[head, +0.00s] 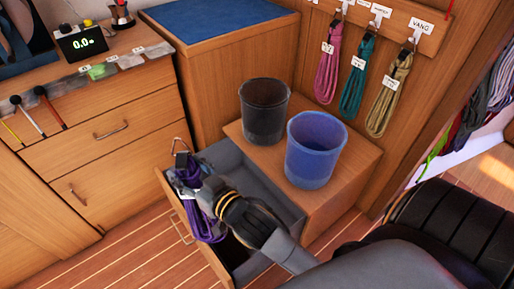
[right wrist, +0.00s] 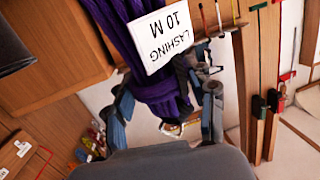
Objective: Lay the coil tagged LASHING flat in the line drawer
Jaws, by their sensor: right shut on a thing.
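The purple coil (head: 204,226) hangs from my right gripper (head: 190,180) over the front part of the open line drawer (head: 226,156). In the right wrist view, the purple coil (right wrist: 160,92) lies between the fingers of my right gripper (right wrist: 165,84), which is shut on it. Its white tag (right wrist: 166,36) reads LASHING 10 M. The drawer is grey inside with a wooden front; my arm crosses above it and hides part of its floor. The coil looks upright, not flat. My left gripper is not in view.
A black bucket (head: 264,115) and a blue bucket (head: 313,155) stand on the wooden top (head: 345,165) right of the drawer. Pink (head: 328,70), teal (head: 357,78) and tan (head: 388,95) coils hang from a hook rail. A counter with a display (head: 80,44) stands left.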

